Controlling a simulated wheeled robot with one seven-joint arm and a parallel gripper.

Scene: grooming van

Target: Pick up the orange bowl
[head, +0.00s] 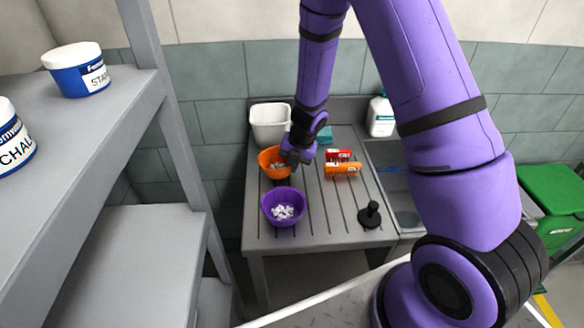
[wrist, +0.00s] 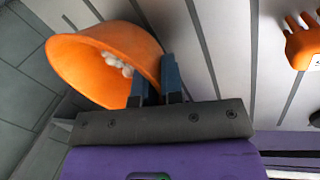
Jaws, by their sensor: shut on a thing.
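The orange bowl (head: 268,165) is at the left side of the grey grooved counter in the head view, with small white pieces in it. In the wrist view the orange bowl (wrist: 88,62) looks tilted, its rim between the fingers. My gripper (head: 297,152) is at the bowl's right rim. In the wrist view my gripper (wrist: 158,85) is shut on that rim. I cannot tell whether the bowl is clear of the counter.
A purple bowl (head: 283,207) with white pieces stands in front. A white bin (head: 269,126) stands behind. A shelf post (head: 160,90) rises at left.

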